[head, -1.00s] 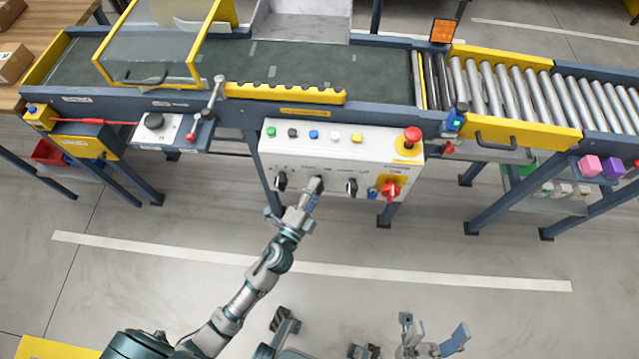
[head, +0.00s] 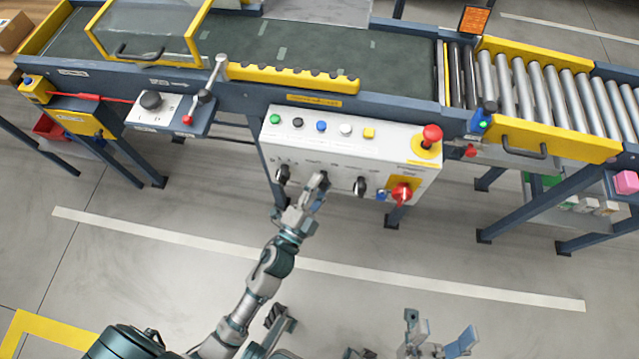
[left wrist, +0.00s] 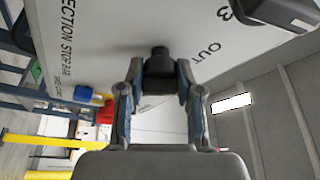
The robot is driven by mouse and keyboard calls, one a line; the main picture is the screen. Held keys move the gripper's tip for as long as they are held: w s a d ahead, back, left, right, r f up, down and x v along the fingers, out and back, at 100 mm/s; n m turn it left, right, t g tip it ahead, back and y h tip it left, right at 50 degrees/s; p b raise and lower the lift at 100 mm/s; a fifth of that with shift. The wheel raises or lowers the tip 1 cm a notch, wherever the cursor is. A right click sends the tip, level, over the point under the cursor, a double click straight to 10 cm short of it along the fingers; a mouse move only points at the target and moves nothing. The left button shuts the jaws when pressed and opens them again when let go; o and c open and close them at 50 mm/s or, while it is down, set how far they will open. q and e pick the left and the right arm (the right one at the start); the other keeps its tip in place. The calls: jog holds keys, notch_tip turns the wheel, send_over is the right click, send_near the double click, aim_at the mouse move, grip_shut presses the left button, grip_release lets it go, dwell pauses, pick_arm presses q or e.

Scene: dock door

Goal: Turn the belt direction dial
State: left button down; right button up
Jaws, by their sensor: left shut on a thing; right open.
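The white control panel (head: 345,150) on the conveyor front has a row of three black dials along its lower half. My left gripper (head: 318,186) reaches up to the middle dial. In the left wrist view the black dial (left wrist: 158,72) sits between the two fingers of my left gripper (left wrist: 158,95), which is shut on it. The left dial (head: 283,175) and right dial (head: 360,187) stand free beside it. The panel lettering is partly readable in the wrist view, but the gripped dial's own label is not clear. My right gripper (head: 437,330) is open and empty, low over the floor.
A red emergency button (head: 432,134) and a red rotary switch (head: 401,193) are on the panel's right side. Several coloured push buttons line its top. A lever (head: 214,80) stands to the left. The rollers (head: 550,90) run off right. The floor in front is clear.

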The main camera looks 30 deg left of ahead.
pick_arm(q)
jog(key=shift+d+f, duration=0.15)
jog(key=shift+f, duration=0.2)
jog(key=c, duration=1)
grip_release()
jog(key=shift+o, duration=1.2)
jog(key=shift+r, duration=0.2)
jog(key=shift+s, duration=0.25)
jog(key=v, duration=1.1)
jog(key=shift+s+f, duration=0.2)
jog(key=shift+s, duration=0.05)
